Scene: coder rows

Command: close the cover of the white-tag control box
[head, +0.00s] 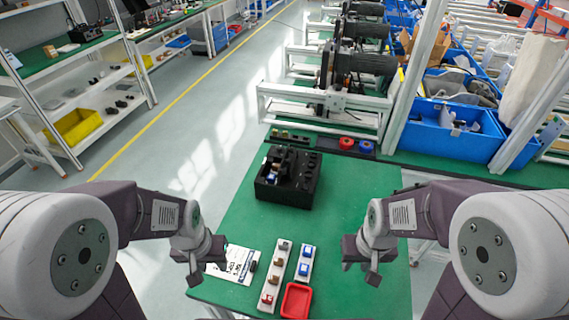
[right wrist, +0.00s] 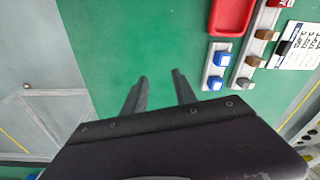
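I cannot pick out a control box with a white tag or its cover for sure. A black box (head: 287,192) with an open top stands mid-table, with small dark, blue and white items inside. Two white strips carry small blocks: one with brown, grey and red blocks (head: 275,273), one with blue ones (head: 305,262); the strips also show in the right wrist view (right wrist: 213,70). My left gripper (head: 204,264) is open and empty over the left table edge by a printed sheet. My right gripper (head: 360,264), also in the right wrist view (right wrist: 160,90), is open and empty above bare table.
A red tray (head: 296,301) lies at the table's front. The printed white sheet (head: 238,262) with a small black item lies left of the strips. Red and blue round-topped items (head: 346,143) sit at the back edge. Green table (head: 345,215) is clear right of the black box.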

